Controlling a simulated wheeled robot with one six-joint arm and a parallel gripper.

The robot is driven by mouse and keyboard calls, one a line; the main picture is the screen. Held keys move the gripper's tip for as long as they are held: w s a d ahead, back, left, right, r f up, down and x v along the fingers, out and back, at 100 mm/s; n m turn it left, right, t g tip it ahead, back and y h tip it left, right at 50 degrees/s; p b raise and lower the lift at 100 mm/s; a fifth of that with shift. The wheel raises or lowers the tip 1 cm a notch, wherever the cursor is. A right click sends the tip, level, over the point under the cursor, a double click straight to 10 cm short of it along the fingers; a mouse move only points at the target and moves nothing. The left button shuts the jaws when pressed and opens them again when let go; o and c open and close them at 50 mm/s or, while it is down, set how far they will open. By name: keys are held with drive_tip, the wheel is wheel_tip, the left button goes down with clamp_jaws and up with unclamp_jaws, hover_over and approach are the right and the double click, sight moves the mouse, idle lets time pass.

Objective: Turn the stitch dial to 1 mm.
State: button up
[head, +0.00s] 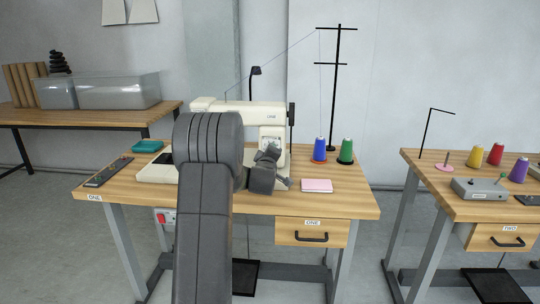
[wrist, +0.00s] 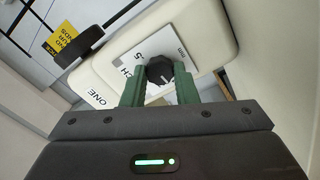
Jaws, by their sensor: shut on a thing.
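The stitch dial (wrist: 159,70) is a dark round knob on a white scale plate (wrist: 137,62) on the sewing machine's pale end, seen in the wrist view. A "5" and "mm" show on the plate; the dial's exact setting is too small to read. My gripper (wrist: 160,88) has its two green fingers on either side of the dial, shut on it. In the head view the cream sewing machine (head: 245,110) stands on the table marked ONE, and my gripper (head: 279,165) is at its right end. My arm hides part of the machine, and the dial is not clear there.
Blue (head: 320,149) and green (head: 346,151) thread cones stand right of the machine, by a black thread stand (head: 331,100). A pink pad (head: 317,186) lies at the front. In the wrist view a black lever (wrist: 76,45) and a yellow label (wrist: 66,32) are at upper left.

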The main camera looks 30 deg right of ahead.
drive_tip(key=shift+n, duration=0.5)
drive_tip(key=o, duration=1)
drive_tip(key=shift+s+a, duration=0.1)
drive_tip(key=v, duration=1.3)
drive_tip(key=shift+s+a+f, duration=0.1)
drive_tip(key=shift+s+a, duration=0.05)
drive_tip(key=shift+a, duration=0.05)
drive_tip(key=x, duration=1.3)
drive_tip(key=shift+w+d, duration=0.3)
